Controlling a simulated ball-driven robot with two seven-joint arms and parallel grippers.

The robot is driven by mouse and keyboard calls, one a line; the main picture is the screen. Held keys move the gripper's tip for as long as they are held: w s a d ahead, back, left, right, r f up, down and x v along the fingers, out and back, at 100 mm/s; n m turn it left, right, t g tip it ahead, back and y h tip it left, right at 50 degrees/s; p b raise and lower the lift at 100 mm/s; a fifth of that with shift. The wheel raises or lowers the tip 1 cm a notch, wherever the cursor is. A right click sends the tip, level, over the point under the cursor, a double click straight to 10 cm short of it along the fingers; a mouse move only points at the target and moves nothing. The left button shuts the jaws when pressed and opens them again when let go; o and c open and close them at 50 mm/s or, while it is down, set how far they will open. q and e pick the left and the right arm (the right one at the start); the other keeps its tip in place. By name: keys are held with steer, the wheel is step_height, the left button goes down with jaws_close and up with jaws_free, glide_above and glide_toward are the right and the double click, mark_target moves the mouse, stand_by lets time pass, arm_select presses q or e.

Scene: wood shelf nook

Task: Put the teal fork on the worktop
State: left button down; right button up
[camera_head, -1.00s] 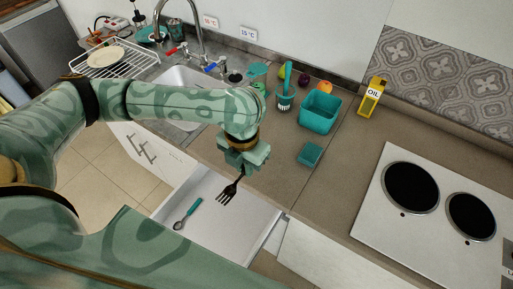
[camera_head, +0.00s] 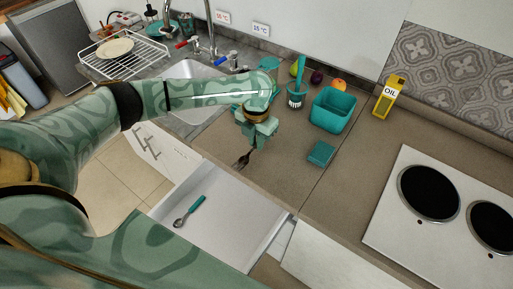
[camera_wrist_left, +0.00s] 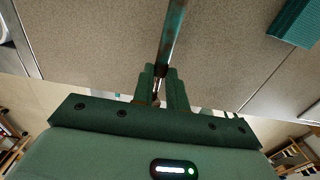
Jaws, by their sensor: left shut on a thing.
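My left gripper (camera_head: 260,134) is shut on the teal fork (camera_head: 243,161). I cannot tell for sure whether the tines touch the worktop. In the left wrist view, the fork's teal handle (camera_wrist_left: 173,32) sticks out from between the closed fingers (camera_wrist_left: 161,86), with the worktop (camera_wrist_left: 95,40) behind it. My right gripper is not in view.
The open white drawer (camera_head: 225,228) holds a teal-handled spoon (camera_head: 190,211). The hob (camera_head: 440,215) is farther right.

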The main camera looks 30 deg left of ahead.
arm_select(q)
step_height(320, 180, down, 3)
steer(key=shift+f+b, duration=0.2)
steer(key=shift+b, duration=0.2)
steer(key=shift+r, duration=0.1)
steer(key=c, duration=1.4)
jaws_free()
step_height(320, 180, up, 12)
steer(key=p, duration=0.3)
